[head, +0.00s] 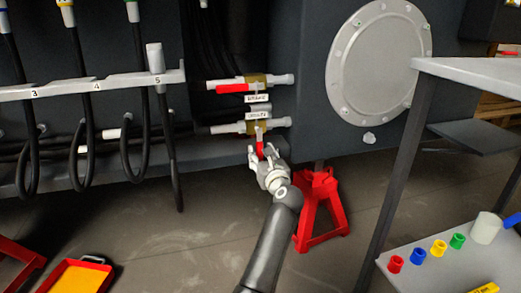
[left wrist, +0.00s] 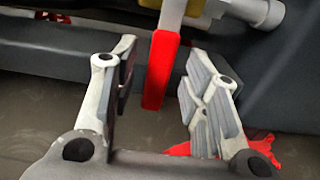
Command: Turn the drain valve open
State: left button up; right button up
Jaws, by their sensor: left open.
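Two brass valves with white pipe ends sit one above the other on the dark chassis. The upper valve (head: 256,80) has its red handle (head: 233,88) lying level to the left. The lower valve (head: 258,127) has its red handle (head: 260,148) hanging down. White labels between them are too small to read surely. My left gripper (head: 266,158) is open just below the lower valve, at its hanging handle. In the left wrist view the red handle (left wrist: 161,70) stands between the open fingers (left wrist: 163,85), with gaps on both sides. My right gripper is not in view.
A red jack stand (head: 320,205) stands on the floor right of my left arm. A round bolted cover (head: 378,65) is at upper right. A numbered hose rack (head: 100,84) is at left. A grey table (head: 490,75) and shelf with coloured cups (head: 438,248) are at right.

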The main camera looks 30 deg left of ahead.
pick_arm(q)
jog(key=shift+w+a, duration=0.35)
jog(key=shift+a, duration=0.05)
grip_shut()
